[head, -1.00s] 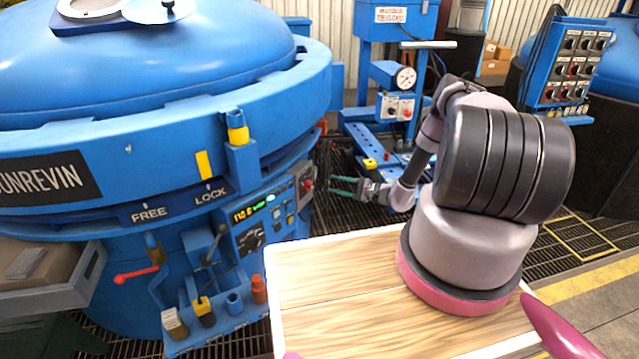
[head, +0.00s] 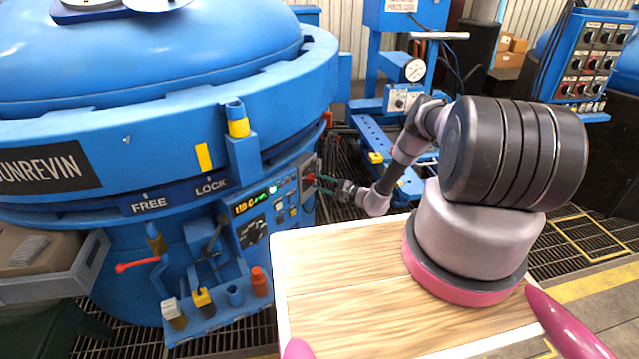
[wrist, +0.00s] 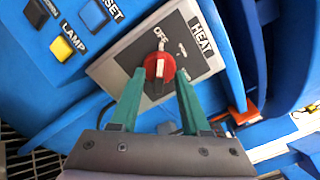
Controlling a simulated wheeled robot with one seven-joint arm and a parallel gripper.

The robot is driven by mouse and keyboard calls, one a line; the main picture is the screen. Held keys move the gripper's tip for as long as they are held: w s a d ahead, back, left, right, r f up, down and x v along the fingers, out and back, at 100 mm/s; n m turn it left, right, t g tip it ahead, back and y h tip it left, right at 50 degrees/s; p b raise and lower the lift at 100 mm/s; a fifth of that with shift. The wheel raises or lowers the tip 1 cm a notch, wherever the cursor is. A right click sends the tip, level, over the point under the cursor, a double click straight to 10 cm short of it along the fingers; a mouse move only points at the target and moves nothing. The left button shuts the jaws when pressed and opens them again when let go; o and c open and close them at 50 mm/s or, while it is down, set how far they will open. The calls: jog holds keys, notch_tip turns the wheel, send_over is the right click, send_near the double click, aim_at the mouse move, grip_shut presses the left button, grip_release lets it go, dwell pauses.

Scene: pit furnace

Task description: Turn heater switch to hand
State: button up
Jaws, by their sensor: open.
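In the head view my gripper (head: 325,182) is close in front of the switch. A hand label is not readable.
Buttons marked LAMP (wrist: 68,48) and RESET (wrist: 93,15) are left of the switch plate. A blue guard (wrist: 243,50) stands close on its right. The blue furnace (head: 160,120) fills the left of the head view. A gauge stand (head: 400,95) is behind my arm.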

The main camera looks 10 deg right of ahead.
jog(key=shift+w+a, duration=0.25)
jog(key=shift+a, duration=0.05)
grip_shut()
